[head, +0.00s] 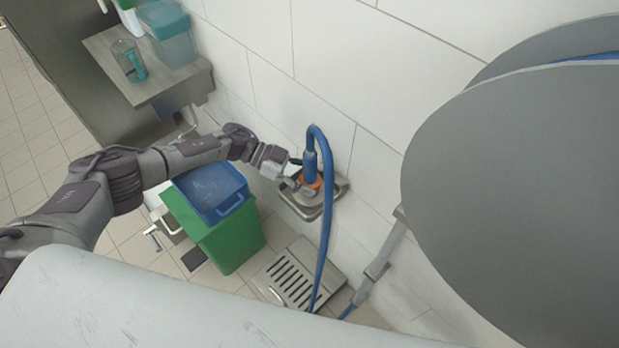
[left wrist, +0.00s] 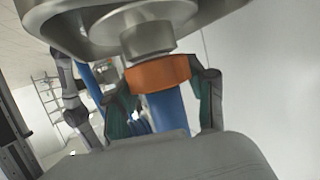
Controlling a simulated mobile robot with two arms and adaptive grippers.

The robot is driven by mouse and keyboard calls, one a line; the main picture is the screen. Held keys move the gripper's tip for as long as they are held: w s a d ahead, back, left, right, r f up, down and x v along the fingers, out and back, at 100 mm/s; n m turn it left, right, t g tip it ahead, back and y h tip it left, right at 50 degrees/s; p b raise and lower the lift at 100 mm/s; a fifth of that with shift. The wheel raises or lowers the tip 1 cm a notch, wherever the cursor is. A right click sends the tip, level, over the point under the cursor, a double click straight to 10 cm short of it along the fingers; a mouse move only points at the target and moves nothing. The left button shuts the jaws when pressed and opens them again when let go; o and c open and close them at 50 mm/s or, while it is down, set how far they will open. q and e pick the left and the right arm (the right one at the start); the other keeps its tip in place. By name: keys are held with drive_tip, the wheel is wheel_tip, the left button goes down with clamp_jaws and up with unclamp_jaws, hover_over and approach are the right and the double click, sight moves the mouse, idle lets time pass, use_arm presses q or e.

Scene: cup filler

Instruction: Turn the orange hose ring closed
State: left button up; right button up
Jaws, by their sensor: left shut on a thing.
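In the left wrist view the orange ring (left wrist: 159,74) lies against a round metal fitting (left wrist: 147,38). My left gripper (head: 303,176) reaches in from the left and is shut on the ring, with one finger on each side of it in the left wrist view (left wrist: 164,92). The inner contact surfaces are partly hidden. My right gripper is not in view.
A green bin (head: 232,243) with a blue crate (head: 213,190) on top stands below my left arm. A metal shelf (head: 150,88) holds a teal container and a clear cup. A floor drain grate (head: 296,275) lies below the fitting. A large grey rounded shape (head: 520,190) fills the right side.

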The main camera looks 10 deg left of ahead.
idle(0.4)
use_arm(q)
drive_tip(key=o, duration=1.2)
drive_tip(key=shift+d, duration=0.1)
drive_tip(key=v, duration=1.2)
